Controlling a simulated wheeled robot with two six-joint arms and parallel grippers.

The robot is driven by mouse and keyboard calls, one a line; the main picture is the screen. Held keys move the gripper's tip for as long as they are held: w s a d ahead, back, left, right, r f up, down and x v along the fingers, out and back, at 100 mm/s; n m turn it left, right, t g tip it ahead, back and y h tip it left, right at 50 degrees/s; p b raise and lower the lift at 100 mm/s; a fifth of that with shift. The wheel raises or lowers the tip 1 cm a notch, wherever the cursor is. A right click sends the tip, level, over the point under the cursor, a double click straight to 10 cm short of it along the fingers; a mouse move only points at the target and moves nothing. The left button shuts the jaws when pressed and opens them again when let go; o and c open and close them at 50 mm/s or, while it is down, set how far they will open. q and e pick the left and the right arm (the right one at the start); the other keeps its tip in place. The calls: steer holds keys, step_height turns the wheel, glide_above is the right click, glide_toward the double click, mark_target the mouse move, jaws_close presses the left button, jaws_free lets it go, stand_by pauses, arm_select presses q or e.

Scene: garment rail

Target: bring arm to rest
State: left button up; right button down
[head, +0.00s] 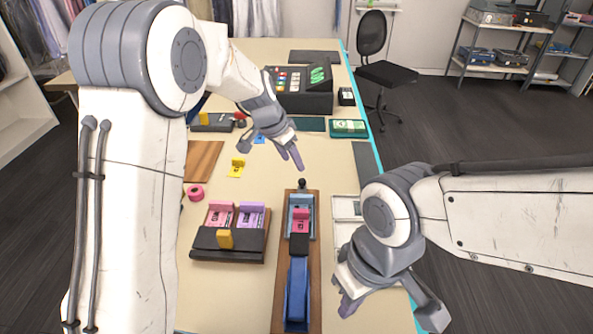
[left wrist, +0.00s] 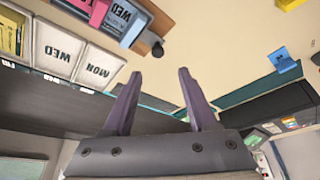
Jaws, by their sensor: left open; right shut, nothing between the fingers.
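My left gripper (head: 284,154) hangs over the middle of the table, beyond the wooden board with the blue lever. It is open and empty, and its two purple fingers stand apart in the left wrist view (left wrist: 157,85). My right gripper (head: 347,307) is low over the table's right front, beside the board and over a white tray. Its fingers are together with nothing between them, and my own wrist partly hides them.
The wooden board (head: 286,262) carries a blue lever (head: 297,290) and a pink block (head: 300,220). A dark holder (head: 229,250) with pink and purple pieces stands left of it. A white tray (head: 346,210) is at right. A black register (head: 305,101) stands farther back.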

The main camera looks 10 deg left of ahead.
arm_select(q)
steer(key=shift+v, duration=0.9)
steer(key=s+d+r+g, duration=0.1)
steer(key=s+d, duration=0.3)
steer(key=s, duration=0.5)
steer(key=s+d+r+g, duration=0.1)
steer(key=s+d, duration=0.3)
steer(key=s, duration=0.5)
steer(key=s+a+f+g+y, duration=0.1)
steer(key=s+a+f+y, duration=0.1)
steer(key=s, duration=1.5)
steer(key=shift+s+a+n+g, duration=0.3)
steer(key=shift+a+n, duration=0.1)
steer(key=shift+a, duration=0.2)
